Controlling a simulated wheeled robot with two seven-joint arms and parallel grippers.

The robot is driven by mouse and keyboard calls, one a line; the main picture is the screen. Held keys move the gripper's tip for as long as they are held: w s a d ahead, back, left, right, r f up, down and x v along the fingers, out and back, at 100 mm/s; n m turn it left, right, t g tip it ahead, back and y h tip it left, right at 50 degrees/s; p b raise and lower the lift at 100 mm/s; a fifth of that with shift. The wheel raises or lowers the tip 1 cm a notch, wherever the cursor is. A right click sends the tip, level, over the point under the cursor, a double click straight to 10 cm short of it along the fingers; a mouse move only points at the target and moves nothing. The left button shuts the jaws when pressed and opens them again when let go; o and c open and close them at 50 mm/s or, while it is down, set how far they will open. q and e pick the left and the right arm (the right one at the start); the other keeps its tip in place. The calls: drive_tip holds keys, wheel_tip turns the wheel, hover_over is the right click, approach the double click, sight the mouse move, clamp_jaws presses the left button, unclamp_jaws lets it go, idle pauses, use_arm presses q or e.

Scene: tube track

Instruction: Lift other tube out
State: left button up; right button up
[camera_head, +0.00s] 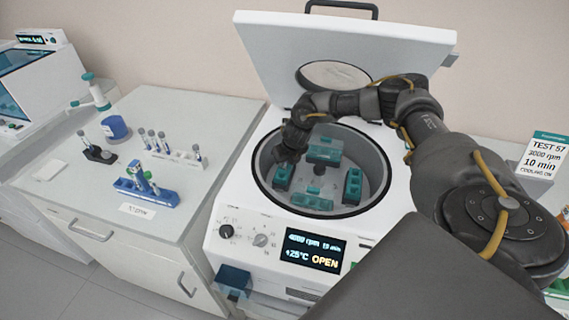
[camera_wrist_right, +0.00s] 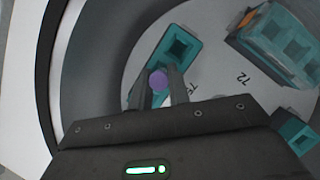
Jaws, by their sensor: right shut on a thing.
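My right gripper (camera_head: 290,155) reaches down into the open centrifuge (camera_head: 218,205) at the left side of its bowl. In the right wrist view the gripper (camera_wrist_right: 158,86) is shut on a tube with a purple cap (camera_wrist_right: 158,78). The tube is over or in a teal bucket (camera_wrist_right: 196,48); I cannot tell how deep it sits. The bucket's far slot looks empty. The tube's body is hidden below the cap, and the head view does not show the tube. My left gripper is not in view.
More teal buckets (camera_head: 353,186) stand around the rotor. The raised lid (camera_head: 290,50) stands behind the arm. On the left bench (camera_head: 90,215) are a blue rack (camera_head: 165,197), several capped tubes and a blue container (camera_head: 115,128). The bench front is mostly clear.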

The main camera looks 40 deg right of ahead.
wheel_tip(320, 180, up, 10)
drive_tip(key=shift+b, duration=1.05)
drive_tip(key=shift+r, duration=0.1)
wheel_tip(320, 180, up, 4)
drive_tip(key=p, duration=0.4)
drive_tip(key=shift+r, duration=0.25)
drive_tip(key=shift+s+f, duration=0.1)
